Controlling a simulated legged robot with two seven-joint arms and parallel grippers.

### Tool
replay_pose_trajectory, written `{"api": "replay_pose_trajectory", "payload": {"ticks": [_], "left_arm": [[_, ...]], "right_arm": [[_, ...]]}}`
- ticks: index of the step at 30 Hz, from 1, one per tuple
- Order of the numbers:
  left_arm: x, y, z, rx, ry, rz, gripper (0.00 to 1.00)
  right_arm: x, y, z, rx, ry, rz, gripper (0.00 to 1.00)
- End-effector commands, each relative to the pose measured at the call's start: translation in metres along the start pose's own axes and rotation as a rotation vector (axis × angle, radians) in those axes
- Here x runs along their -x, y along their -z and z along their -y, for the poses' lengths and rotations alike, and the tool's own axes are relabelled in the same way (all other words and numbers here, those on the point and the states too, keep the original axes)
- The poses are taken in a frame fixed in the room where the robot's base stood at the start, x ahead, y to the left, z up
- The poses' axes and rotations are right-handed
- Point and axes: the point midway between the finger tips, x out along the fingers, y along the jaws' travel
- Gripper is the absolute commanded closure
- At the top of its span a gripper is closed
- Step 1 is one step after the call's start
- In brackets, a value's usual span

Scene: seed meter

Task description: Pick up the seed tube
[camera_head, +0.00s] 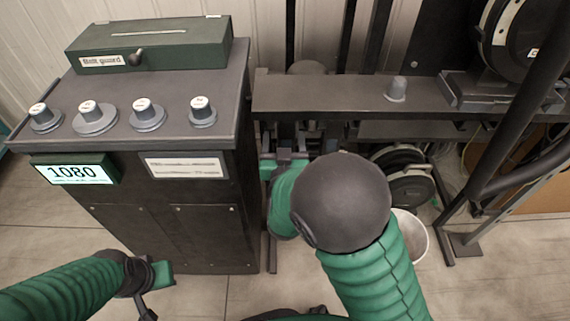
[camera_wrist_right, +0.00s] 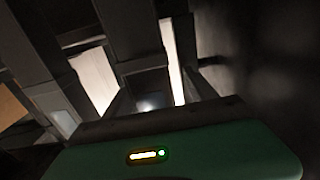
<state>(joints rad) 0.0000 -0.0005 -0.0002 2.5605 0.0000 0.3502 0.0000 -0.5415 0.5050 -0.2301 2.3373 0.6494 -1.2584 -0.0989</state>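I cannot make out a seed tube for certain in either view. My right gripper (camera_head: 290,155) reaches in under the dark beam, beside the cabinet. My own dark round arm joint covers part of that area, and the fingertips are lost among dark machine parts. The right wrist view shows a green housing with a lit indicator, dark bars and bright gaps beyond it, but no clear fingers or held thing. My left gripper (camera_head: 148,300) is low at the left, in front of the cabinet, cut by shadow and the frame edge; its opening is unclear.
A dark cabinet (camera_head: 165,220) with several knobs, a "1080" display (camera_head: 75,173) and a green "Belt guard" box (camera_head: 150,42) stands at left. A dark beam (camera_head: 320,95) carries a small grey cap (camera_head: 396,88). A whitish bucket (camera_head: 413,232) stands on the floor behind my right arm.

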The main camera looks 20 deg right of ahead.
Motion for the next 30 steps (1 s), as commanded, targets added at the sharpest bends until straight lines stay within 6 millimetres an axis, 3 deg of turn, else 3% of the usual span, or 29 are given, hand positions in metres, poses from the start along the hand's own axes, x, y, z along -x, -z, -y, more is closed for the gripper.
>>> {"api": "replay_pose_trajectory", "payload": {"ticks": [2, 15, 30], "left_arm": [[-0.0001, 0.0, 0.0001, 0.0, 0.0, 0.0, 1.0], [-0.0001, 0.0002, -0.0001, -0.001, 0.0, 0.0, 1.0], [0.0008, 0.0004, -0.0001, 0.0, 0.0, 0.0, 1.0]], "right_arm": [[-0.0014, -0.0011, -0.0027, -0.003, -0.002, 0.002, 0.45], [-0.0021, -0.0016, -0.0039, -0.004, -0.004, 0.003, 1.0], [-0.0025, 0.0004, -0.0035, -0.004, -0.003, 0.0, 1.0]]}}
